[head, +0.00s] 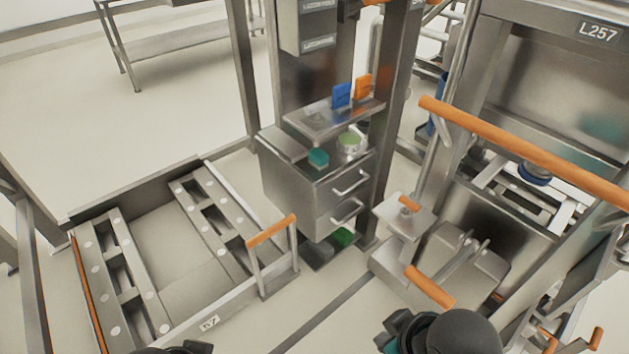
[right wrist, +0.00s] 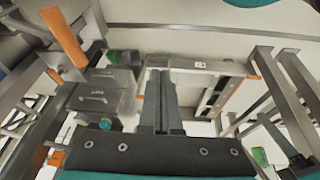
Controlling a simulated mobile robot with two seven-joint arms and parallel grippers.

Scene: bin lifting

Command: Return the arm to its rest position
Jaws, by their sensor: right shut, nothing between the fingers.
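My right gripper (right wrist: 161,82) shows in the right wrist view with its two grey fingers together and nothing between them. In the head view, part of my right arm (head: 455,333) shows as a dark rounded shape at the bottom edge, right of the middle. A small dark part of my left arm (head: 180,348) shows at the bottom edge of the head view, and its fingers cannot be made out. No object is in my right gripper.
A low metal frame (head: 215,322) with an orange-topped handle (head: 271,230) stands at the left. A drawer cabinet (head: 300,198) stands mid-scene. A machine with a long orange bar (head: 530,150) and an orange-handled lever (head: 430,288) is close on the right. Open floor (head: 200,85) lies behind.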

